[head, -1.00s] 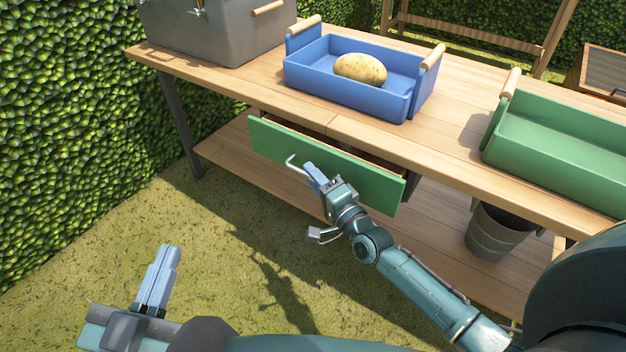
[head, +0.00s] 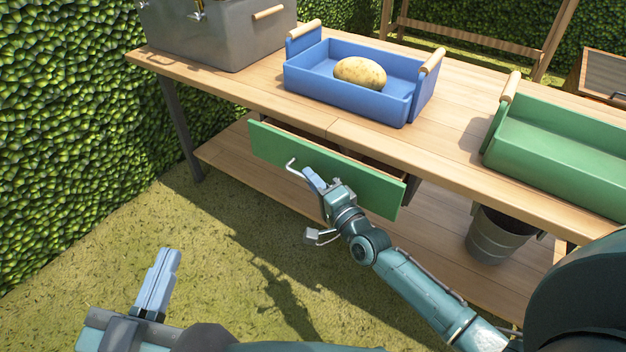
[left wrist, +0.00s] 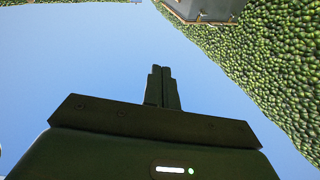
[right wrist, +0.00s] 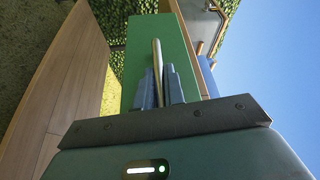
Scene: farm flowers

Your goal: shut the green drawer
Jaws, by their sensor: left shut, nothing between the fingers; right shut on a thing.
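My right gripper (head: 309,177) is shut on the handle. In the right wrist view the handle (right wrist: 157,62) runs between the two fingers (right wrist: 160,88), with the green front (right wrist: 138,62) beyond. My left gripper (head: 168,252) is shut and empty, low at the left over the grass. Its fingers (left wrist: 161,72) are together in the left wrist view.
The wooden bench (head: 440,145) carries a blue crate (head: 340,98) with a potato (head: 360,73), a green crate (head: 560,150) and a grey metal box (head: 225,40). A dark bucket (head: 492,238) stands below at the right. A hedge (head: 70,130) borders the left; grass is free in front.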

